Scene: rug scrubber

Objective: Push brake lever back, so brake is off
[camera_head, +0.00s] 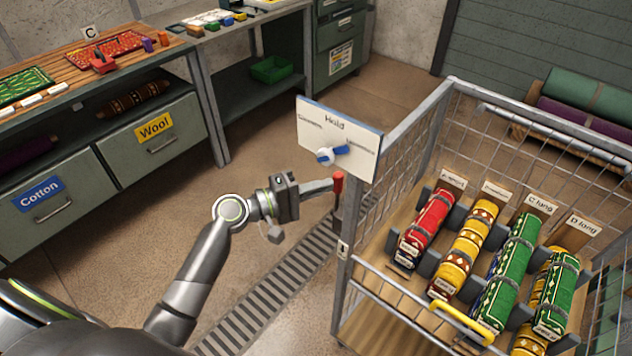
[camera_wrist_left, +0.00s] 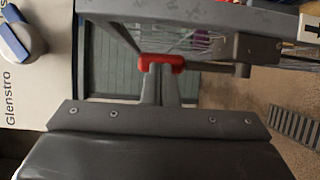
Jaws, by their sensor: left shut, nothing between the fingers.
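The brake lever (camera_head: 338,184) has a red grip on a dark rod and stands at the near left corner of the wire cart, below the sign. In the left wrist view the red grip (camera_wrist_left: 161,61) is just beyond the fingertips, and its rod runs right to a grey bracket. My left gripper (camera_head: 329,186) is shut and empty, its tips at the left side of the red grip. The left wrist view also shows the shut fingers (camera_wrist_left: 158,84). They look touching or nearly so; I cannot tell which. My right gripper is out of view.
The wire cart (camera_head: 398,130) holds several rolled rugs (camera_head: 430,222) on its right. A white "Hold" sign (camera_head: 335,138) with a blue-and-white knob (camera_head: 332,154) hangs just above the lever. A floor grate (camera_head: 290,283) lies below. Drawers (camera_head: 160,143) stand at left; the floor between is clear.

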